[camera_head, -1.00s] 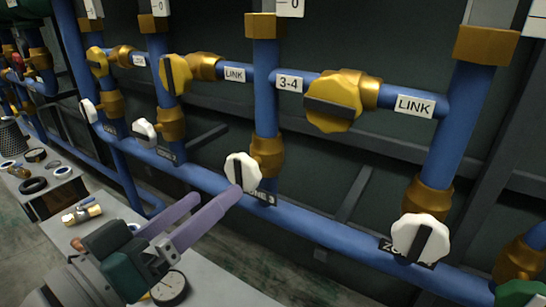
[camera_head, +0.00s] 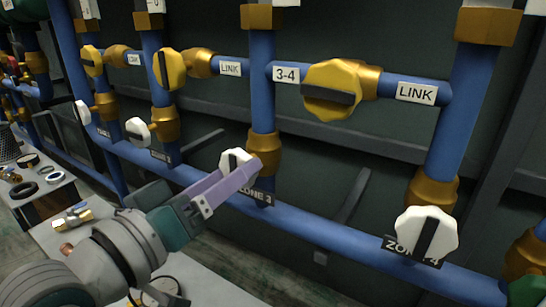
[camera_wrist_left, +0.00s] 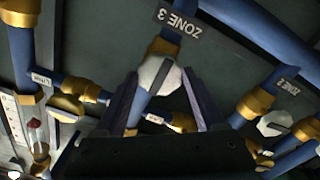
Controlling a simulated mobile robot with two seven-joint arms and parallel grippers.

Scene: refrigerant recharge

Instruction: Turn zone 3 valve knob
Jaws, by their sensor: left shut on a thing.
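The zone 3 valve knob (camera_head: 231,160) is white with a dark bar and sits on the lower blue pipe beside the ZONE 3 label (camera_head: 256,197). My left gripper (camera_head: 247,171) is at the knob, its purple fingers partly covering it. In the left wrist view the knob (camera_wrist_left: 158,76) lies between the two fingers, and the gripper is shut on it. The ZONE 3 label (camera_wrist_left: 180,23) shows above it there. The knob's lower right part is hidden in the head view. My right gripper is not in view.
A white zone 4 knob (camera_head: 427,234) is to the right and another white knob (camera_head: 138,131) to the left. Yellow link knobs (camera_head: 331,90) sit above. A grey bench (camera_head: 105,240) with fittings (camera_head: 72,219) stands at lower left.

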